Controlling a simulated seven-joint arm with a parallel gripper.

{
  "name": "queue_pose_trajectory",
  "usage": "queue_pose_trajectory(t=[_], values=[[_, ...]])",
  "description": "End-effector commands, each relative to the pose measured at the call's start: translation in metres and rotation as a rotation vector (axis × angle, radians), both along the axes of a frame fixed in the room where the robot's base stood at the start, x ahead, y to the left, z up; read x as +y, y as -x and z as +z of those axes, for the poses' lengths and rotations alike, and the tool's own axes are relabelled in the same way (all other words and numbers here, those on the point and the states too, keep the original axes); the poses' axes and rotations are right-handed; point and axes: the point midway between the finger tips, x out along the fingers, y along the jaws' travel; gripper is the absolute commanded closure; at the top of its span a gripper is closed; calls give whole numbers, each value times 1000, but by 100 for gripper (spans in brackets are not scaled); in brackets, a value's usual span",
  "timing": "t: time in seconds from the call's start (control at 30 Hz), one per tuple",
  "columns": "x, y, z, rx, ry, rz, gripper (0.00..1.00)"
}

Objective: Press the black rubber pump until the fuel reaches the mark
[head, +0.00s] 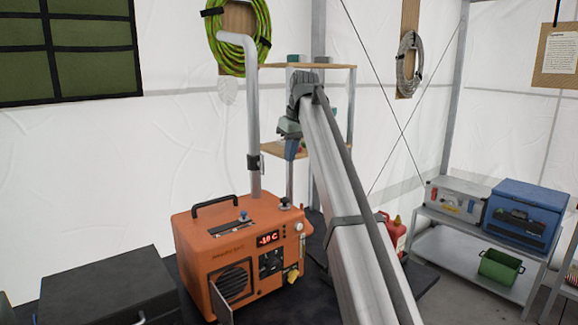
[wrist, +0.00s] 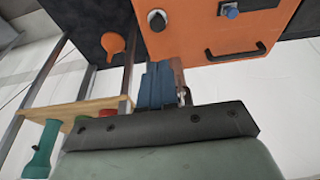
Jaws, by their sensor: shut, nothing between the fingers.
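The orange heater (head: 245,250) stands on a dark surface, with a lit display reading about -18 C. A small black knob-like part (head: 285,203) sits on its top right corner; it looks like the rubber pump. It also shows in the wrist view (wrist: 157,20), on a pale metal base. My gripper (head: 290,155) is above and behind the heater's right side, apart from it, pointing down. Its blue fingers show in the wrist view (wrist: 160,70), shut and empty, short of the black part. I cannot make out a fuel level or mark.
A blue knob (head: 243,215), a black handle (head: 215,205) and a tall grey pipe (head: 253,120) rise from the heater. A wooden-shelf rack (head: 335,66) stands behind. A red can (head: 392,235) is at right. An orange funnel-like thing (wrist: 115,42) lies beside the heater.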

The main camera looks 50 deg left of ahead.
Motion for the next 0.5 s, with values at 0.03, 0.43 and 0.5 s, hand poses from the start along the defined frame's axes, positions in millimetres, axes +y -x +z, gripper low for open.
queue_pose_trajectory(t=[0.03, 0.43, 0.5], values=[[1, 1, -8, 1, 2, 0, 100], [21, 1, -74, 1, 2, 0, 100], [24, 1, -84, 0, 1, 0, 100]])
